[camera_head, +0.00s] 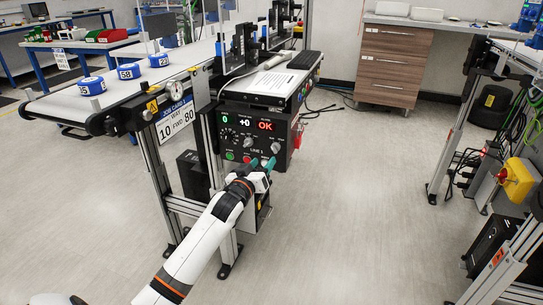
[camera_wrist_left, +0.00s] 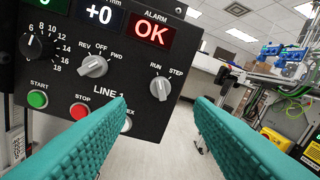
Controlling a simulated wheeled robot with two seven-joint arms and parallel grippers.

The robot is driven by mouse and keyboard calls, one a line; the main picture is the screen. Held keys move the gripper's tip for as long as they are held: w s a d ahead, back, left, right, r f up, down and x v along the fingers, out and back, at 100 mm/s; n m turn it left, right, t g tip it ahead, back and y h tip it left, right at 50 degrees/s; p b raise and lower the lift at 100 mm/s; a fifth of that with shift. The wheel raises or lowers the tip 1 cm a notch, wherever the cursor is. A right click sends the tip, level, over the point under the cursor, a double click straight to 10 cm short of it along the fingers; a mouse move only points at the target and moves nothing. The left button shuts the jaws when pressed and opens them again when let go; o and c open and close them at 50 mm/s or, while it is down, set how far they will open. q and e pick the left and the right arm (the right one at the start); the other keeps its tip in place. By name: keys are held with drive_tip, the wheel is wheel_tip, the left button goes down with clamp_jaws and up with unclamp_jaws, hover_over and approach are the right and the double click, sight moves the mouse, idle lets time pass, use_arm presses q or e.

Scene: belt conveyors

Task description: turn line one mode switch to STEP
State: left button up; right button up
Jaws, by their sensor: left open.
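The black LINE 1 control panel (camera_head: 260,139) hangs below the conveyor in the head view. Its RUN/STEP mode switch is a grey rotary knob (camera_wrist_left: 161,88), with RUN at its upper left and STEP at its upper right. Its pointer seems to lean toward RUN, but I cannot tell surely. My left gripper (camera_head: 261,164) is open and empty just in front of the panel's lower part. In the left wrist view its teal fingers (camera_wrist_left: 160,110) spread wide, below and apart from the knob. The left finger hides part of the panel's lower edge. My right gripper is out of view.
The REV/OFF/FWD knob (camera_wrist_left: 94,66), green START button (camera_wrist_left: 37,99) and red STOP button (camera_wrist_left: 80,111) sit close by. A red part (camera_head: 298,135) is on the panel's right side. A conveyor (camera_head: 120,96) with blue pucks is to the left.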

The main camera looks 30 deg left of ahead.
sight(273, 151)
use_arm(q)
drive_tip(key=w, duration=0.4)
drive_tip(key=w+a+b, duration=0.1)
drive_tip(key=w, duration=0.1)
drive_tip(key=shift+f, duration=0.1)
drive_tip(key=shift+w+a, duration=0.1)
drive_tip(key=shift+w, duration=0.55)
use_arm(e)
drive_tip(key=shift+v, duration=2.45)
use_arm(q)
drive_tip(key=shift+c, duration=0.6)
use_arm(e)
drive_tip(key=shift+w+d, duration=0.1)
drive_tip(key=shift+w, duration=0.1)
use_arm(q)
drive_tip(key=c, duration=0.9)
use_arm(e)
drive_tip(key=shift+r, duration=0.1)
